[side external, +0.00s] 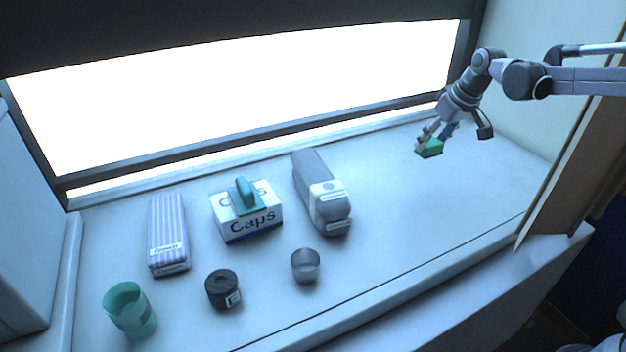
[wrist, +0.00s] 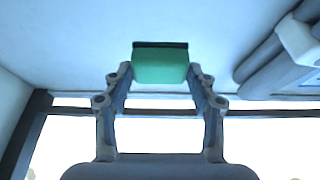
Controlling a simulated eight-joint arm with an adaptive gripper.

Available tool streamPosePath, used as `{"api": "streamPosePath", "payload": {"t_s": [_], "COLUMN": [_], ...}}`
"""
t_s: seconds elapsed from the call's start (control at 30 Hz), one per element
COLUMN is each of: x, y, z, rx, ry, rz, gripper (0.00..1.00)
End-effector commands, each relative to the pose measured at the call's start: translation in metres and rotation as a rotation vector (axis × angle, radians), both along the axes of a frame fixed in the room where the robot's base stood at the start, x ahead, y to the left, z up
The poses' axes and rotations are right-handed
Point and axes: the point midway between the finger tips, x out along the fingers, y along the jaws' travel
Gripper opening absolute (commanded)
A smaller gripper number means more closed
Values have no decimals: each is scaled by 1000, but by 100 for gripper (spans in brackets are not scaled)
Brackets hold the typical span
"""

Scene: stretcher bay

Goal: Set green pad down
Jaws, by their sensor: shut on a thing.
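The green pad (side external: 429,149) is a small green block with a dark edge, at the right part of the white counter in the side external view. My gripper (side external: 428,137) is shut on it from above. In the wrist view the pad (wrist: 161,66) sits between the two fingertips of my gripper (wrist: 160,72), its dark layer at the far edge. The pad is close to the counter surface (side external: 440,200); I cannot tell whether it touches.
A long grey carton (side external: 320,190) lies left of the pad. Further left stand a Caps box (side external: 250,225) with a teal-handled item (side external: 243,196), a striped box (side external: 168,235), a green cup (side external: 130,310), a dark jar (side external: 222,289) and a grey cup (side external: 305,266).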

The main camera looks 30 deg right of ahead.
Motion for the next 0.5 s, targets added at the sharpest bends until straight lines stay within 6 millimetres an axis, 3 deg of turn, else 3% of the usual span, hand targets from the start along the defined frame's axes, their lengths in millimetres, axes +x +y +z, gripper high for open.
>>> {"api": "streamPosePath", "payload": {"t_s": [0.03,0.3,0.5], "x": [-17,-93,-132], "y": [-4,-15,-16], "z": [2,0,-6], "rx": [1,1,2], "ry": [0,0,-2], "rz": [-4,-4,-4], "gripper": [36,36,36]}}
